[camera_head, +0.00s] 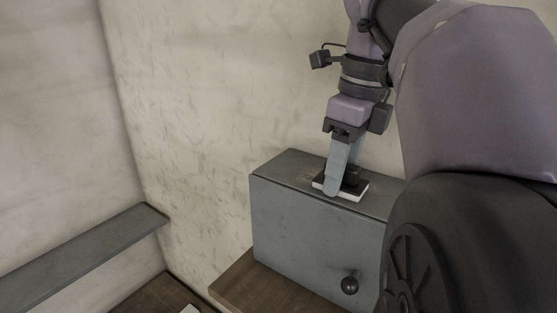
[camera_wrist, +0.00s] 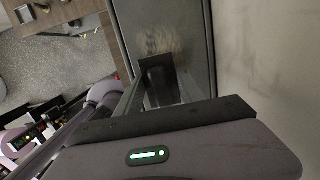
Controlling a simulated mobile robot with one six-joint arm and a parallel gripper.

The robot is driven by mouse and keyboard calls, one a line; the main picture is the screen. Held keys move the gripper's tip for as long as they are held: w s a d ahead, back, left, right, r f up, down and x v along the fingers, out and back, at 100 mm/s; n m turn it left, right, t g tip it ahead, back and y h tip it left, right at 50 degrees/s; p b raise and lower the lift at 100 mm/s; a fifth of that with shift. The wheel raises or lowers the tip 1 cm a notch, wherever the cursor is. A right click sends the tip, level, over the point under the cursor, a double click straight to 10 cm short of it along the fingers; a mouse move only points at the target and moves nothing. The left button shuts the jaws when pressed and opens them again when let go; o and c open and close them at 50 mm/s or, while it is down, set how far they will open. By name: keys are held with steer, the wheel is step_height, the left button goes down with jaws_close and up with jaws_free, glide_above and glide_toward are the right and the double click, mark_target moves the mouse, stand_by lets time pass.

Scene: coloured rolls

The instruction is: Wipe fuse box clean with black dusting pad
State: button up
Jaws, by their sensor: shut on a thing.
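The fuse box (camera_head: 310,232) is a grey metal box with a dark round knob on its front, standing on a wooden surface against the wall. My gripper (camera_head: 340,186) points down over its top and is shut on the black dusting pad (camera_head: 354,186), which has a pale underside edge. The pad lies flat at the box top and appears to touch it. In the wrist view the pad's dark block (camera_wrist: 158,75) shows between the fingers, with the fuse box top (camera_wrist: 180,15) beyond it. A brownish smudge (camera_wrist: 152,42) marks the top next to the pad.
The wooden surface (camera_head: 262,287) carries the box. A grey shelf (camera_head: 80,252) runs along the left wall. The scuffed wall (camera_head: 200,120) rises close behind the box. My arm hides the box's right end in the head view.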

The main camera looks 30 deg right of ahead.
mark_target(314, 190)
steer(key=shift+s+a+f, duration=0.1)
steer(key=shift+s+a, duration=0.15)
steer(key=shift+a, duration=0.4)
steer(key=shift+s+a, duration=0.2)
steer(key=shift+a, duration=0.7)
steer(key=shift+w+a, duration=0.2)
steer(key=shift+w, duration=0.95)
steer(key=shift+w+d+r+p, duration=0.1)
steer(key=shift+w+d+p, duration=0.1)
steer(key=shift+d, duration=0.25)
steer(key=shift+w+d+r+p, duration=0.1)
steer(key=shift+d+p, duration=0.1)
steer(key=shift+d, duration=0.25)
steer(key=shift+w+d+f+p, duration=0.1)
steer(key=shift+w+d+p, duration=0.15)
steer(key=shift+d, duration=0.45)
steer(key=shift+w+d+f+p, duration=0.1)
steer(key=shift+w+d, duration=0.2)
steer(key=shift+d, duration=0.4)
steer(key=shift+w+d+f+p, duration=0.1)
steer(key=shift+w+d+p, duration=0.15)
steer(key=shift+d, duration=0.45)
steer(key=shift+d+r, duration=0.15)
steer(key=shift+r, duration=0.2)
